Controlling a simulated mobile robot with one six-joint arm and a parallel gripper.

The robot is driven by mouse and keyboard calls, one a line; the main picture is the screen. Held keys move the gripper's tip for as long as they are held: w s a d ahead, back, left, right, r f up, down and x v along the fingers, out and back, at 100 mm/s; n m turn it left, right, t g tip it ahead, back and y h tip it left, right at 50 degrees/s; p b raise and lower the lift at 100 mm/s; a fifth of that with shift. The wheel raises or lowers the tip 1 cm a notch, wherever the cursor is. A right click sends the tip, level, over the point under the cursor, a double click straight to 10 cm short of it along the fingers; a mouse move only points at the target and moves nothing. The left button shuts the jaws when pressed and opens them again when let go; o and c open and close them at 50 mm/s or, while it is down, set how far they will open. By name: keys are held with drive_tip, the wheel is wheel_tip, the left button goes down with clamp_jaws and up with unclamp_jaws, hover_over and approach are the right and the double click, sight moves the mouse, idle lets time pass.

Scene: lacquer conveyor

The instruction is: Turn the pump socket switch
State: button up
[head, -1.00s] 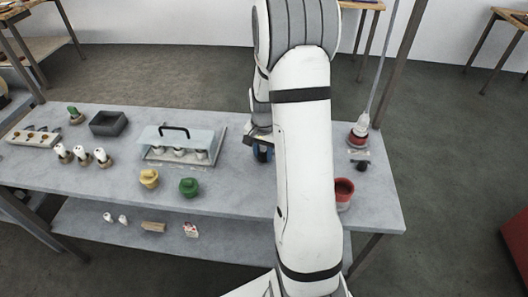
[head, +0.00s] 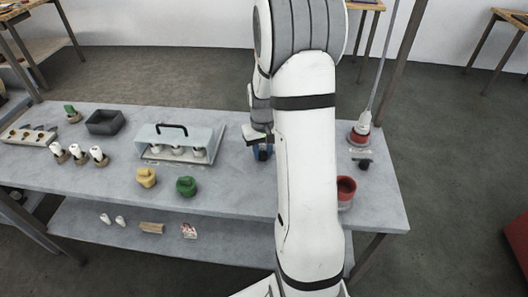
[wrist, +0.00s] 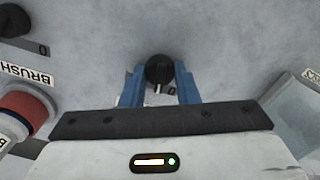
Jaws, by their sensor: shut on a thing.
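A black rotary knob (wrist: 160,69) sits on the grey table in the wrist view. A small white pointer mark and a "0" show just below it. My gripper (wrist: 160,78) has its two blue fingers on either side of the knob and is shut on it. The knob's name label is hidden behind my gripper, so I cannot read which switch it is. In the head view my gripper (head: 262,153) is low at the tabletop, right of the clear-covered case, and the knob is hidden there.
Another black knob (wrist: 18,20) labelled "BRUSH" is at the wrist view's left, near a red-and-white object (wrist: 25,112). The clear-covered case (head: 180,143) stands close to my gripper. Yellow (head: 146,177) and green (head: 186,186) pieces and a red pot (head: 346,188) stand nearer the front.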

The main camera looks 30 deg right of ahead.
sight(263, 152)
drive_tip(key=shift+s+f+n+b, duration=0.15)
drive_tip(key=shift+n+b, duration=0.2)
drive_tip(key=shift+n, duration=1.45)
drive_tip(key=o, duration=1)
drive_tip(key=shift+r, duration=4.05)
